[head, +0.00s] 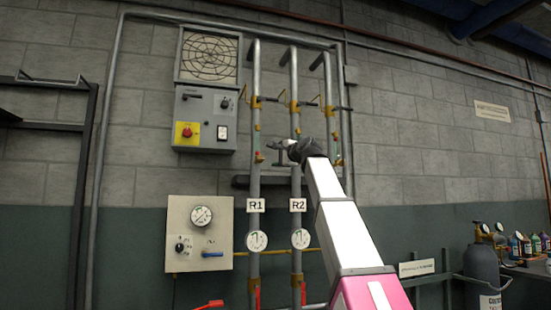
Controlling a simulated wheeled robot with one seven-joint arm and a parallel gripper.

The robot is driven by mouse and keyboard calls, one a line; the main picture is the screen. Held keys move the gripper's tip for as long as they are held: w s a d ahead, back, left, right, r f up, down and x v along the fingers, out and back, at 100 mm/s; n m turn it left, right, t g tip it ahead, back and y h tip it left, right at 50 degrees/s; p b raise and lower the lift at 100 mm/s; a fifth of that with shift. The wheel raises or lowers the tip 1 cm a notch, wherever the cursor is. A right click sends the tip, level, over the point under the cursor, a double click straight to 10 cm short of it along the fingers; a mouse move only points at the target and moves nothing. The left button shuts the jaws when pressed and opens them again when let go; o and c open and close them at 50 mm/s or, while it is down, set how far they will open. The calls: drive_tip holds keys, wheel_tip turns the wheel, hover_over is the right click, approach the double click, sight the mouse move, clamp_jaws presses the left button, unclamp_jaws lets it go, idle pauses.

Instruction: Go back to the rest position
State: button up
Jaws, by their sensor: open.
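My arm reaches up from the lower right toward the wall pipes. My gripper (272,145) is at its far end, small in the view, and appears open with nothing seen between the fingers. It is in front of the pipes, about level with the middle valves; I cannot tell whether it touches anything. The pipe labelled R1 (254,180) is to its left. The pipe labelled R2 (295,185) is partly behind my gripper and wrist. A third pipe (328,95) is to the right, its lower part hidden by my arm.
A grey control box (205,120) with a red button and a fan grille (209,57) is left of the pipes. A gauge panel (199,235) is below. A dark rack (83,200) stands far left. A grey cylinder (482,270) and several bottles (527,245) are at the lower right.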

drive_tip(key=w+d+f+n+g+h, duration=0.1)
drive_tip(key=w+f+h, duration=0.15)
drive_tip(key=f, duration=1.15)
drive_tip(key=w+d+f+n+g+h, duration=0.1)
drive_tip(key=w+d+f+g, duration=0.15)
drive_tip(key=f, duration=1.25)
drive_tip(key=s+d+f+n+g+h, duration=0.1)
drive_tip(key=d+f, duration=0.1)
drive_tip(key=f, duration=1.1)
drive_tip(key=s+d+f+n+g+h, duration=0.1)
drive_tip(key=f+g+h, duration=0.1)
drive_tip(key=f, duration=1)
drive_tip(key=s+d+f+n+g+h, duration=0.15)
drive_tip(key=s+f, duration=0.35)
drive_tip(key=f, duration=0.6)
drive_tip(key=s+d+f+n+g, duration=0.1)
drive_tip(key=s+d+f, duration=0.3)
drive_tip(key=f, duration=0.7)
drive_tip(key=s+d+f+n+g+h, duration=0.1)
drive_tip(key=s+d+f+n+g, duration=0.1)
drive_tip(key=s+f, duration=0.7)
drive_tip(key=s+d+f+n+g+h, duration=0.2)
drive_tip(key=s+f+g, duration=0.1)
drive_tip(key=s+f, duration=0.6)
drive_tip(key=shift+s+d, duration=0.25)
drive_tip(key=shift+s, duration=0.4)
